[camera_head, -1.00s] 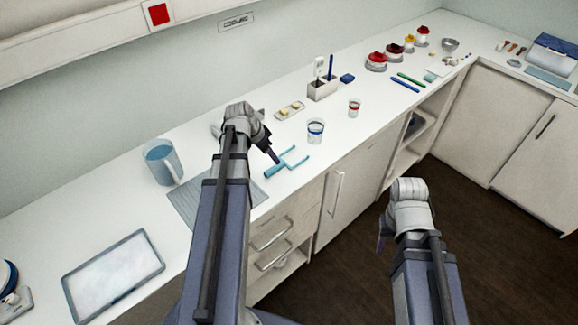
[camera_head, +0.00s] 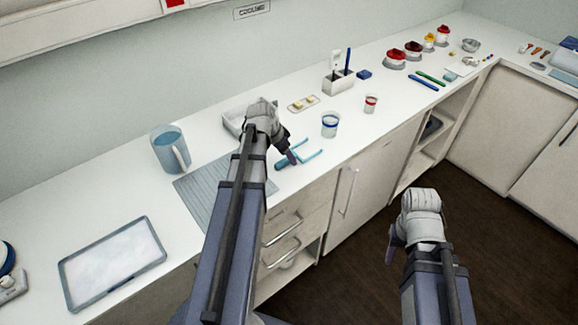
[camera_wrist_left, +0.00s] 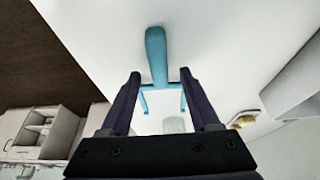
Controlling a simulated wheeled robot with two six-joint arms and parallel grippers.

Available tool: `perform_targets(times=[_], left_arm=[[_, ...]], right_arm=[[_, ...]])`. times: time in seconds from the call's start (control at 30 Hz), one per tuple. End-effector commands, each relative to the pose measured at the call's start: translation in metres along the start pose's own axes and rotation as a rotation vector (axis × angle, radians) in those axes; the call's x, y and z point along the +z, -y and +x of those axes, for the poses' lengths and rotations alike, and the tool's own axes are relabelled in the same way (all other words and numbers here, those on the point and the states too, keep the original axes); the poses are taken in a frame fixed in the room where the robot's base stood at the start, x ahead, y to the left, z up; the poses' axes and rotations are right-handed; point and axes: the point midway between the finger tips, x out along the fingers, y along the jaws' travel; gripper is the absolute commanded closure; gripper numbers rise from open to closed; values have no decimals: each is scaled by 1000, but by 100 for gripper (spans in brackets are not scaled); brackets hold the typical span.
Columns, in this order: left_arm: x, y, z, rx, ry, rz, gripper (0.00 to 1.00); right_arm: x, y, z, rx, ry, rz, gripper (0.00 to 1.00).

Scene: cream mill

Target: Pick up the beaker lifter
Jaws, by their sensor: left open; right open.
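The beaker lifter (camera_head: 311,155) is a light blue two-pronged fork that lies on the white counter, near its front edge. In the left wrist view its handle (camera_wrist_left: 156,52) points up the picture and its prongs point down between my fingers. In the left wrist view my left gripper (camera_wrist_left: 163,100) is open, with one finger on each side of the lifter and gaps between. My right gripper (camera_head: 392,250) is open and empty, in front of the counter over the dark floor.
A beaker with a blue band (camera_head: 330,125) and a smaller red-banded one (camera_head: 371,104) stand right of the lifter. A framed tray (camera_head: 112,262) lies farther left.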

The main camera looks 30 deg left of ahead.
Motion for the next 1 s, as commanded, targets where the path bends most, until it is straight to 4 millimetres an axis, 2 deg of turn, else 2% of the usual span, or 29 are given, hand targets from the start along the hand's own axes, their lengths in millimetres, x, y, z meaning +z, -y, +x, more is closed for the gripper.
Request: perform_targets(times=[0.03, 0.07, 0.33, 0.87, 1.0], left_arm=[[1, 0, 10, 0, 0, 0, 38], [1, 0, 11, 0, 0, 0, 38], [0, 0, 10, 0, 0, 0, 39], [0, 0, 10, 0, 0, 0, 98], [0, 0, 10, 0, 0, 0, 100]], right_arm=[[-1, 1, 10, 0, 0, 0, 50], [-1, 1, 11, 0, 0, 0, 50], [0, 1, 9, 0, 0, 0, 50], [0, 1, 9, 0, 0, 0, 50], [0, 1, 9, 0, 0, 0, 50]])
